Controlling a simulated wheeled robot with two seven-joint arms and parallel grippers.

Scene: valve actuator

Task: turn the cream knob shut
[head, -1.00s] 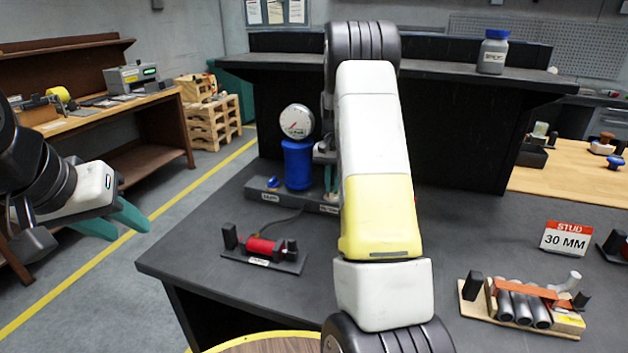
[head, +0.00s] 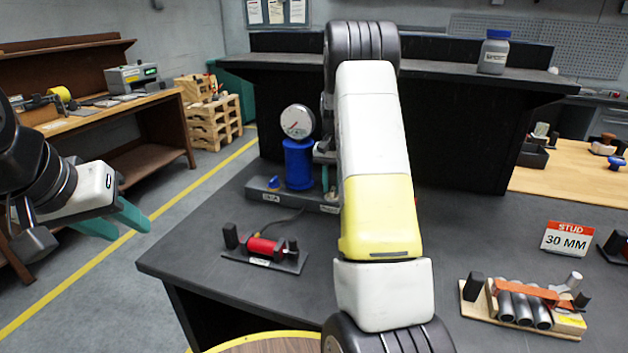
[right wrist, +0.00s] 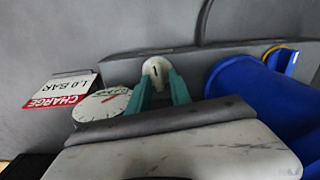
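The cream knob (right wrist: 155,70) is in the upper middle of the right wrist view, with a short dark mark on its face. The teal fingers of my right gripper (right wrist: 160,84) stand on either side of it, and no clear gap shows between them and the knob. My left gripper (head: 122,225) is open and empty at far left, over the floor.
A red-and-white CHARGE 1.0 BAR sign (right wrist: 62,90) stands beside the gauge. A red cylinder fixture (head: 264,248) lies on the dark bench (head: 200,240). A tray of grey cylinders (head: 522,306) and a STUD 30 MM sign (head: 566,239) are at right.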

